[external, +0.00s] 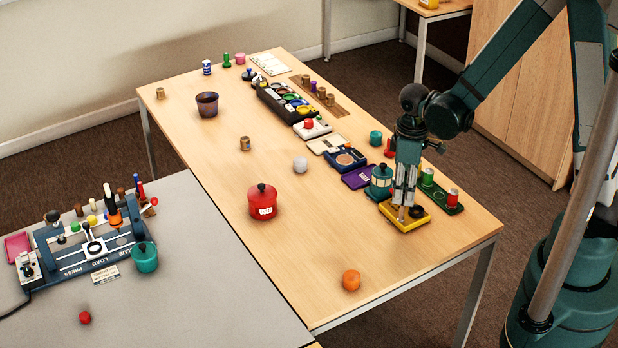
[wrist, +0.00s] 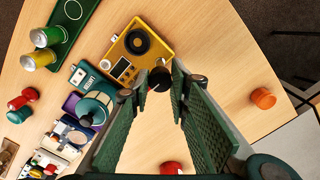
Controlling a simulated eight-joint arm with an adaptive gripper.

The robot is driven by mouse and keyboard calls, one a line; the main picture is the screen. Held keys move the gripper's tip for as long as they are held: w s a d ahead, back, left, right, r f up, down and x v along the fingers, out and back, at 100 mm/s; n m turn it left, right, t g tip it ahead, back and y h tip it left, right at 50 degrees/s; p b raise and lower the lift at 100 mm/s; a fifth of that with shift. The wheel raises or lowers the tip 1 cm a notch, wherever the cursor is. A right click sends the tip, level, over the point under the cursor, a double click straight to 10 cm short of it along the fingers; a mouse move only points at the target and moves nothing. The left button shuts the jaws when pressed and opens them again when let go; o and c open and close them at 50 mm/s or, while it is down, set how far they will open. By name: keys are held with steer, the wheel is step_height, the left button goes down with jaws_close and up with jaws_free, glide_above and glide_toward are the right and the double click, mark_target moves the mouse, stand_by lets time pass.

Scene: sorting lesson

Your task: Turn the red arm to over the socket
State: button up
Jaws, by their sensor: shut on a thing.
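A yellow box (external: 392,219) with a black ring on top stands near the table's right end. The box also shows in the wrist view (wrist: 125,50), with the black ring (wrist: 137,41), which looks like the socket, and a small display. My gripper (external: 403,212) points down at the box. In the wrist view its fingers close around a small dark knob (wrist: 158,79) beside the box's edge, apart from the ring. A little red shows by the knob, perhaps the red arm; the rest of it is hidden or too small to make out.
A teal lidded pot (external: 381,186) stands close beside the yellow box. A green tray (external: 453,211) with cans lies on the other side. A red pot (external: 262,203) and an orange cylinder (external: 351,280) stand apart on the table. The wood between them is clear.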

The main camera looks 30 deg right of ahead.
steer(key=m+b, duration=0.1)
steer(key=m, duration=0.3)
steer(key=shift+m+b, duration=0.35)
steer(key=shift+m, duration=0.05)
steer(key=m+b, duration=0.1)
steer(key=m, duration=0.4)
steer(key=m+b, duration=0.1)
steer(key=m, duration=0.6)
steer(key=shift+m, duration=0.3)
steer(key=o, duration=0.9)
steer(key=shift+r, duration=0.15)
